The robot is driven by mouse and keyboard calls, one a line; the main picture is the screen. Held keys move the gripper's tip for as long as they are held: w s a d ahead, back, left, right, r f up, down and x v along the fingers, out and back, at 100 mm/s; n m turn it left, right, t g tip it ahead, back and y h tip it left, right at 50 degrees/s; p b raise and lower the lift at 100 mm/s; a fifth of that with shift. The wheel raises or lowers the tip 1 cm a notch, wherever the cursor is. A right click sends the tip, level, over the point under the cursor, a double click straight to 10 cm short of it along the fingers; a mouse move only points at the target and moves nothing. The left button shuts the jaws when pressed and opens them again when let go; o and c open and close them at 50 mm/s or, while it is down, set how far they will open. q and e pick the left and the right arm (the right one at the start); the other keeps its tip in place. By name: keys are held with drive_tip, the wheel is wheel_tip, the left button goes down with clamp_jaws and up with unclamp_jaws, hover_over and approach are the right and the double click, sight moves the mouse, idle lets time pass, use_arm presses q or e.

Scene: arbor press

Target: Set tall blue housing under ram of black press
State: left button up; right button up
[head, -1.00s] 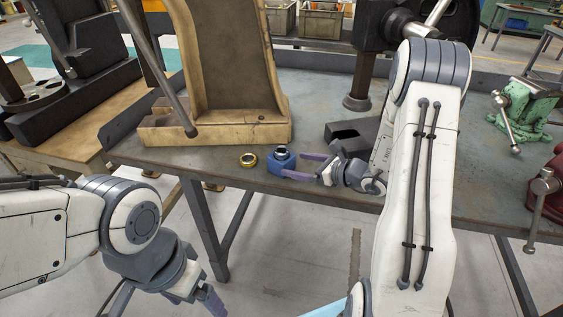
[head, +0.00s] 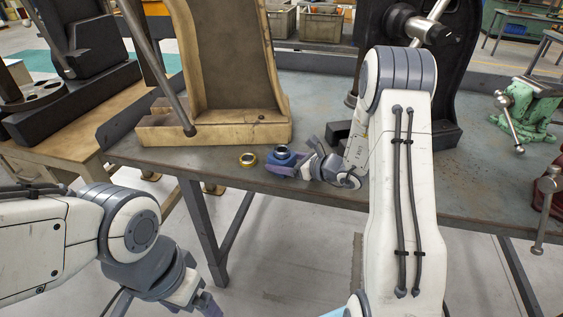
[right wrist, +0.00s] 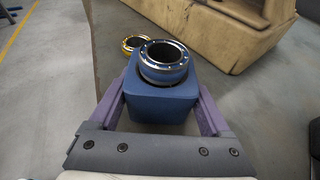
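The blue housing (head: 283,157) stands upright near the front edge of the workbench, with a dark round opening on top. In the right wrist view the housing (right wrist: 160,105) shows a silver ringed collar. My right gripper (head: 290,167) is low at the housing, one purple finger on each side of its block. The right wrist view shows the fingers (right wrist: 160,110) very close to its sides, with narrow gaps low down. The black press (head: 448,80) stands at the back right, partly hidden by my right arm. My left gripper (head: 207,303) is low, off the bench; its opening is unclear.
A brass ring (head: 248,159) lies just left of the housing. A large cream press (head: 215,132) stands behind them. A green vise (head: 528,105) and a red vise (head: 549,185) are on the right. Bare bench top (head: 465,180) lies right of my arm.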

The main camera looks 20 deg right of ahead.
sight(278, 149)
drive_tip(key=shift+r, duration=0.1)
drive_tip(key=c, duration=0.8)
drive_tip(key=shift+o, duration=0.3)
drive_tip(key=shift+r+p, duration=1.2)
drive_tip(key=shift+r, duration=0.8)
